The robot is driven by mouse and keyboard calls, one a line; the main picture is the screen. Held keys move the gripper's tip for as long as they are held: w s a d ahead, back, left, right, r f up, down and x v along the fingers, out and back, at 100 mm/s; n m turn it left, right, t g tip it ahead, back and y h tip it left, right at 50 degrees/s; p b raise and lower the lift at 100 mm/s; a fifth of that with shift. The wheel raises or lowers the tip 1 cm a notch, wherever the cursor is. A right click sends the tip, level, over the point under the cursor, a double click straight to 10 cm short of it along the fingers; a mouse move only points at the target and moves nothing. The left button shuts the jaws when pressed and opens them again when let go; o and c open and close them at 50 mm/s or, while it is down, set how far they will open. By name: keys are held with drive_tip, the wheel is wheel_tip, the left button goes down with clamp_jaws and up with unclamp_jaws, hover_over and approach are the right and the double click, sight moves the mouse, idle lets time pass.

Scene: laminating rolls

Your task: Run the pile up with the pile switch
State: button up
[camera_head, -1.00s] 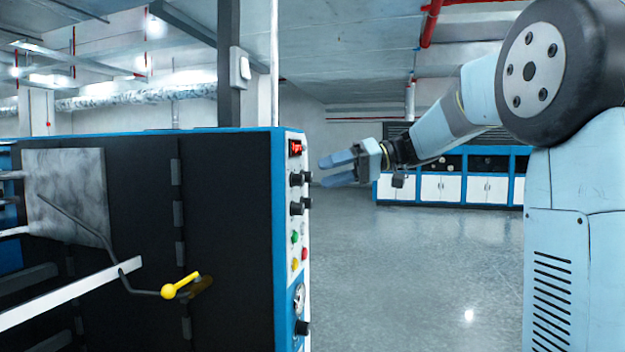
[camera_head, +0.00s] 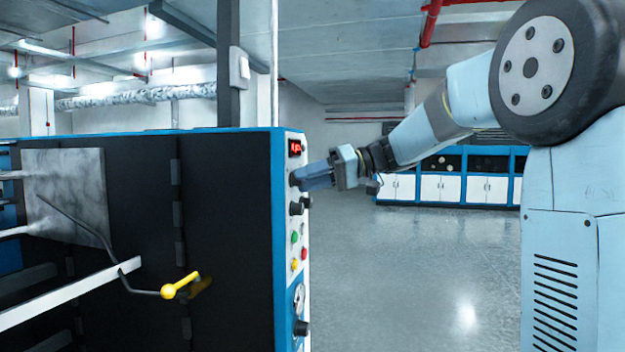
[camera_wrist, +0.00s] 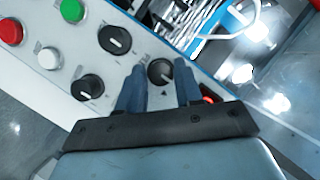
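The control panel (camera_head: 291,180) is on the narrow end of the blue-edged machine. A row of black rotary switches sits on it; their labels are too small to read, so I cannot tell which is the pile switch. In the wrist view, one black switch (camera_wrist: 160,72) with a pale pointer line lies between my gripper's (camera_wrist: 161,82) spread fingertips. Whether they touch it I cannot tell. Two other black switches, one upper (camera_wrist: 115,40) and one lower (camera_wrist: 88,88), lie to its left. In the head view, my gripper (camera_head: 304,178) is at the panel, hiding its upper switch.
A red display (camera_head: 296,147) is above my gripper. Below are another black switch (camera_head: 297,208), a green button (camera_head: 294,238) and a gauge (camera_head: 299,300). A yellow-handled crank (camera_head: 180,287) is on the machine's side. Open floor (camera_head: 400,270) lies to the right.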

drive_tip(key=c, duration=0.6)
drive_tip(key=shift+d, duration=0.2)
clamp_jaws()
drive_tip(key=shift+a, duration=0.1)
